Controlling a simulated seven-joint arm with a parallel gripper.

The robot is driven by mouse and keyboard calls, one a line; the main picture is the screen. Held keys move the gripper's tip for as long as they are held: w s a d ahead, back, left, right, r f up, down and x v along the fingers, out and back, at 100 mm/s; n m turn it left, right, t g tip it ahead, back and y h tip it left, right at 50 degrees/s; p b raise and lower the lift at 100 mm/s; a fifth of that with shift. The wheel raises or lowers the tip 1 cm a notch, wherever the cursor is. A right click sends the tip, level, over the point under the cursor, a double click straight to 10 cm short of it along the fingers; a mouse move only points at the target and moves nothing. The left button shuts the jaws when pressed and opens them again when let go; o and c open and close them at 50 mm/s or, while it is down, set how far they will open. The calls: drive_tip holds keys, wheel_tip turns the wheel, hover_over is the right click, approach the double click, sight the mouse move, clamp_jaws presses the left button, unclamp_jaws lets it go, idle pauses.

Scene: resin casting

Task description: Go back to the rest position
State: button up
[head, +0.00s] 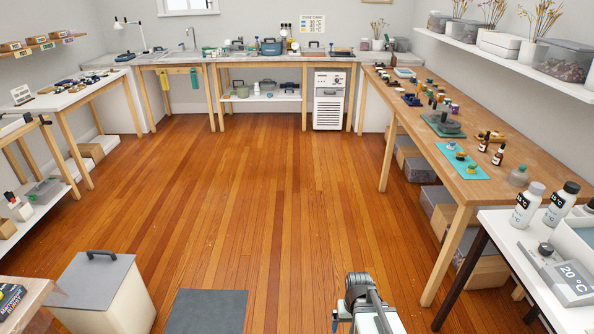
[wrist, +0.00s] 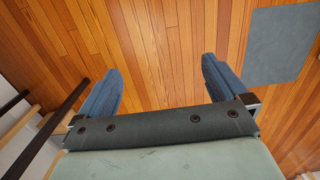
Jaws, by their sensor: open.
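My gripper (wrist: 160,88) shows in the wrist view with its two blue fingers spread wide apart. It is open and nothing is between the fingers. Bare wooden floor (wrist: 155,45) lies beneath it. In the head view, part of my arm (head: 364,308) stands at the bottom, right of centre, over the floor. The fingers cannot be made out in the head view.
A grey floor mat (head: 206,311) lies left of my arm; it also shows in the wrist view (wrist: 282,45). A lidded bin (head: 103,290) stands further left. A long workbench (head: 450,165) and a white table (head: 520,262) stand on the right. The middle floor is clear.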

drive_tip(key=s+f+g, duration=0.3)
drive_tip(key=s+f, duration=0.5)
drive_tip(key=s, duration=0.5)
drive_tip(key=s+f+g, duration=0.3)
drive_tip(key=s+f, duration=0.6)
drive_tip(key=s, duration=0.5)
drive_tip(key=shift+f, duration=0.15)
